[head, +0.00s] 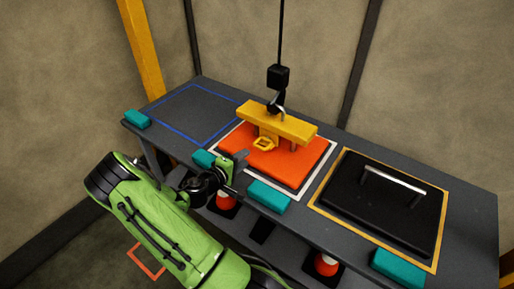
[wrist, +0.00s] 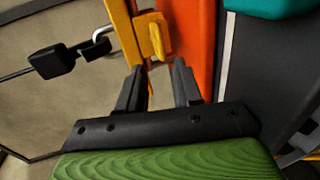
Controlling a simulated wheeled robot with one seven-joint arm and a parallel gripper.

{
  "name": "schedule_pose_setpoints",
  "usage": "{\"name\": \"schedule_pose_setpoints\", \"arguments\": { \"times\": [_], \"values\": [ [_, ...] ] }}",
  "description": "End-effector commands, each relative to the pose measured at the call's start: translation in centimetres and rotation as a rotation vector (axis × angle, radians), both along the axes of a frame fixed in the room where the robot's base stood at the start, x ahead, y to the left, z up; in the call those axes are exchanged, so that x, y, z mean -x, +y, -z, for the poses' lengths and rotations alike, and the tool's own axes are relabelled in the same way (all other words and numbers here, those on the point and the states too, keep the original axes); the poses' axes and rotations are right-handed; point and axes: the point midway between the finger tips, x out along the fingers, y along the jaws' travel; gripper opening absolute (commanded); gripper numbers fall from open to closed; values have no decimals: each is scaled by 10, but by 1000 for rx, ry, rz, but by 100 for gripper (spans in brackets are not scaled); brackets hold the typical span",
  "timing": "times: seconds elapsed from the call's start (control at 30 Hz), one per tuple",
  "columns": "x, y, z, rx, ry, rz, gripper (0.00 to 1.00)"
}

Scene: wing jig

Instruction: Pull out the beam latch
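The yellow beam (head: 290,125) lies across the top of an orange panel (head: 290,165) and hangs from a hook. The latch, a small yellow loop (head: 264,144), sticks out from the beam's near side. In the wrist view the yellow latch (wrist: 154,36) is just beyond my fingertips, with the beam (wrist: 124,35) to its left and the orange panel (wrist: 193,35) to its right. My gripper (wrist: 158,68) is open and empty, its two dark fingers apart. In the head view my gripper (head: 240,160) is just left of the latch, over the panel's near left edge.
A black hook block (head: 278,77) hangs on a cable above the beam. A black panel (head: 380,205) with a metal handle lies to the right. Teal blocks (head: 268,196) line the table's front edge. The blue-outlined area (head: 195,112) at left is clear.

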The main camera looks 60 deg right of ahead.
Motion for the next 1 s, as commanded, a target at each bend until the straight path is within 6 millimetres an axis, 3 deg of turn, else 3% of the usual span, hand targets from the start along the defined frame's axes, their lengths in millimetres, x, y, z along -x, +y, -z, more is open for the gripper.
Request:
{"name": "schedule_pose_setpoints", "arguments": {
  "times": [0.2,0.4,0.77,1.0],
  "values": [
    [10,-55,15,1,-2,5,35],
    [15,-91,25,-2,-3,3,35],
    [16,-101,26,-2,0,0,35],
    [16,-101,26,-2,0,1,0]
  ]
}}
